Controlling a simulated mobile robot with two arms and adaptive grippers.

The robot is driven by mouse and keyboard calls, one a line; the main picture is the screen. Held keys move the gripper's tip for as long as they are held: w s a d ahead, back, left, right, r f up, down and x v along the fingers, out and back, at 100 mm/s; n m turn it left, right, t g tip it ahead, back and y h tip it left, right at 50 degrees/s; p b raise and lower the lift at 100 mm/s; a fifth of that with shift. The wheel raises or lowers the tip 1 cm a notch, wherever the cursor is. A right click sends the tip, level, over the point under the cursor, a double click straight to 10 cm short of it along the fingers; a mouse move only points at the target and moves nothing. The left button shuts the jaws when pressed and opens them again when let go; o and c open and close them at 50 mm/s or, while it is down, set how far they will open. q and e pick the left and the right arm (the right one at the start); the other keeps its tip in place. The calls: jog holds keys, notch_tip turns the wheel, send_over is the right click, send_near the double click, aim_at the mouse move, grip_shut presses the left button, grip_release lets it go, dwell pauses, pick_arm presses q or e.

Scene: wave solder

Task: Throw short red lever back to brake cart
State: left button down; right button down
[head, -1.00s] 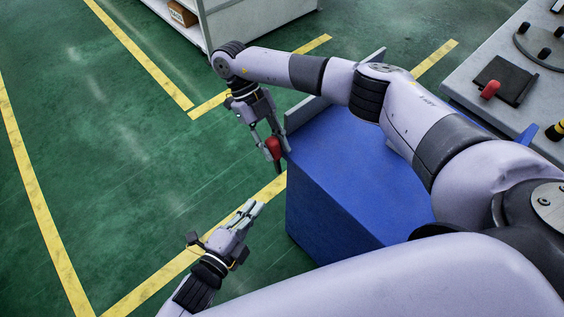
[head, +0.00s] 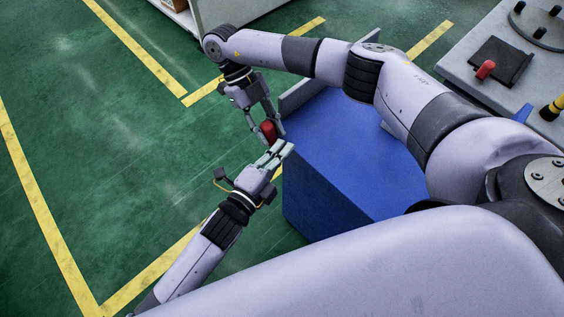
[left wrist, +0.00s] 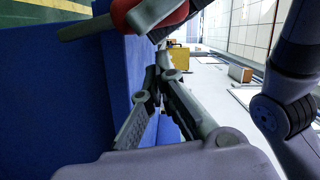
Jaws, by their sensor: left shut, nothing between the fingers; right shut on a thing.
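The blue cart (head: 345,160) stands on the green floor, and its blue side fills the left of the left wrist view (left wrist: 75,105). A short red lever (head: 268,131) is at the cart's far left edge. My right gripper (head: 272,132) is shut on it, pointing down. In the left wrist view a red part (left wrist: 140,12) shows at the top, cut by the frame edge. My left gripper (head: 286,147) is shut and empty just below the red lever, by the cart's edge. Its closed fingers (left wrist: 160,75) show centrally in the wrist view. The lever's base is hidden.
A grey worktop (head: 460,65) at the right carries a black plate with a separate red handle (head: 486,69) and a yellow-black part (head: 552,108). Yellow lines (head: 135,45) mark the floor. The green floor at the left is clear.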

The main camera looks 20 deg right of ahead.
aim_at(271, 145)
pick_arm(q)
jog(key=shift+w+a+f, duration=0.15)
jog(key=shift+w+a, duration=0.15)
jog(key=shift+w, duration=0.4)
jog(key=shift+w+a+n, duration=0.35)
jog(key=shift+w+n, duration=0.05)
jog(key=shift+w, duration=0.3)
pick_arm(e)
jog(key=shift+s, duration=0.1)
pick_arm(q)
jog(key=shift+w+f, duration=0.15)
pick_arm(e)
jog(key=c, duration=1.2)
grip_release()
jog(key=shift+c, duration=0.2)
